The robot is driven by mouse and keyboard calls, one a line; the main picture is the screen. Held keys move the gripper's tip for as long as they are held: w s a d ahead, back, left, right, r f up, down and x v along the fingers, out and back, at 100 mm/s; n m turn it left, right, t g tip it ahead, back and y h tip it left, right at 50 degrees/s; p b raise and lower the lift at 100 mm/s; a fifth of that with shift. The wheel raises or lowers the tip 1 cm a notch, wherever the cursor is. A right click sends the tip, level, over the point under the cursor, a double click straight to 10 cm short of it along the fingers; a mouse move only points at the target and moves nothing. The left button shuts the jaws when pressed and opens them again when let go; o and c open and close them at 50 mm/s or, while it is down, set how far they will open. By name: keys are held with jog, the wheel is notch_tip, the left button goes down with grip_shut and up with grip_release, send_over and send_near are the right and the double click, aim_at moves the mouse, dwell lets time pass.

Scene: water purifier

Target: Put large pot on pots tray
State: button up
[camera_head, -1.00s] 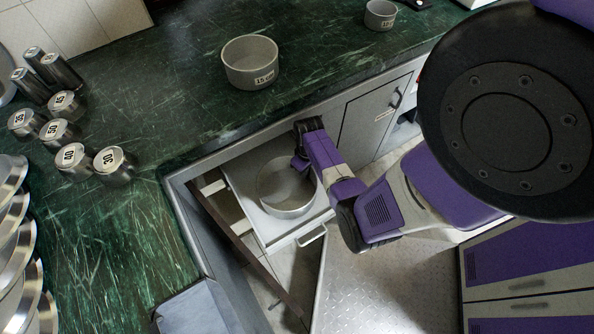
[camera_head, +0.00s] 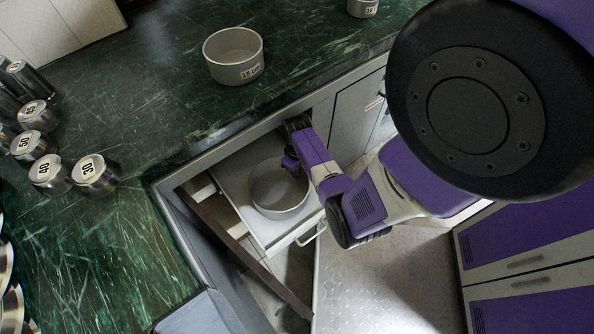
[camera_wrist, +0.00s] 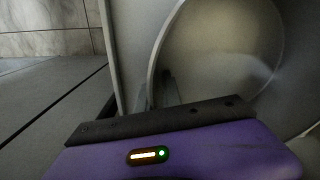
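The large pot (camera_head: 279,200) is a round grey metal pot standing upright in the pulled-out white tray (camera_head: 283,240) under the counter. My gripper (camera_head: 290,161) is low over the tray at the pot's far rim, pointing down. In the wrist view the pot's curved rim and inside (camera_wrist: 225,50) fill the upper right, and a grey finger of my gripper (camera_wrist: 168,92) shows right at the rim. The other finger is hidden, so I cannot tell whether the fingers are closed on the wall.
A pot marked 15 cm (camera_head: 233,55) and a smaller pot (camera_head: 362,7) stand on the green counter (camera_head: 120,230). Several numbered metal weights (camera_head: 95,174) stand at left. The tray's handle (camera_head: 311,233) faces the floor at right. The counter edge overhangs the tray's far side.

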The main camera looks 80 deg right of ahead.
jog(key=shift+o, duration=0.8)
